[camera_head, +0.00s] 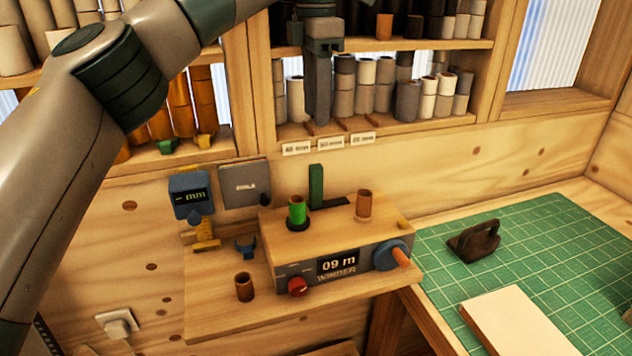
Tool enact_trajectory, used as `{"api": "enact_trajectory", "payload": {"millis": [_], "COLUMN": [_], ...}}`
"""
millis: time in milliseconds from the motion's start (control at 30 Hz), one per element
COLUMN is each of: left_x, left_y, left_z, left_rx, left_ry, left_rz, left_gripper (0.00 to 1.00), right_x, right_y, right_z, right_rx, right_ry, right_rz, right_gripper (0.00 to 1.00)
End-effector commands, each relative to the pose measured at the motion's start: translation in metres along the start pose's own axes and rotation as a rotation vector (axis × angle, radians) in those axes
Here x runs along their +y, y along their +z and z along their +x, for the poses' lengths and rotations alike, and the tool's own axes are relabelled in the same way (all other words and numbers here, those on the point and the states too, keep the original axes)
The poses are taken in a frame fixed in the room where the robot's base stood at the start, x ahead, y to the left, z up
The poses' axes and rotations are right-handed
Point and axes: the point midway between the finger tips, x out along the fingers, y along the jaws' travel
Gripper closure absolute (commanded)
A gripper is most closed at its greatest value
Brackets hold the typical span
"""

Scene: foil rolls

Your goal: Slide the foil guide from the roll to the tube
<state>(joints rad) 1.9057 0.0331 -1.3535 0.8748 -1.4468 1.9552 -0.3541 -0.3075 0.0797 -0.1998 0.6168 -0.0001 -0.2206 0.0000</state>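The winder box (285,258) stands on a wooden wall shelf, with "09 m" on its display. A green roll (297,212) stands upright at the left of its top, and a brown tube (364,205) stands upright at the right. An upright green plate (316,186) with a dark foot stands behind and between them, nearer the roll; it looks like the foil guide. My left gripper (318,118) points down above the plate, apart from it, with no object visible in it. Its fingers overlap in this view, so their gap is hidden. My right gripper is out of view.
A red knob (298,287) and a blue crank (390,255) project from the winder's front. Another brown tube (244,287) stands on the shelf (215,315). A gauge (190,195) hangs at left. Racks of rolls are behind my gripper. A green cutting mat (540,240) lies right.

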Motion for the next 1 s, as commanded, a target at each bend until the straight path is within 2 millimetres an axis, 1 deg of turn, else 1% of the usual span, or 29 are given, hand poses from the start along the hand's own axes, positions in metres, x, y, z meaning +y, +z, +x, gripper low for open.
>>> {"api": "enact_trajectory", "payload": {"millis": [267,367,467,667,1000], "left_x": [0.0,0.0,0.0,0.0,0.0], "left_y": [0.0,0.0,0.0,-0.001,-0.001], "left_z": [0.005,0.012,0.023,0.053,0.114], "left_rx": [0.0,0.001,0.002,0.002,0.002], "left_ry": [0.0,-0.001,-0.002,-0.002,-0.003], "left_rz": [0.0,0.0,0.002,0.001,0.001], "left_gripper": [0.64,0.64,0.64,0.64,0.64], "right_x": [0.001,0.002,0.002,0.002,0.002], "right_y": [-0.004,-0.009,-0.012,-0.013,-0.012], "right_z": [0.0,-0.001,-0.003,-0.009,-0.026], "right_rx": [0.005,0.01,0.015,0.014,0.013], "right_ry": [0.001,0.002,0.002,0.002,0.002], "right_rz": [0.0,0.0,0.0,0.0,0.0], "right_gripper": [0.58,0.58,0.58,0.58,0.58]}}
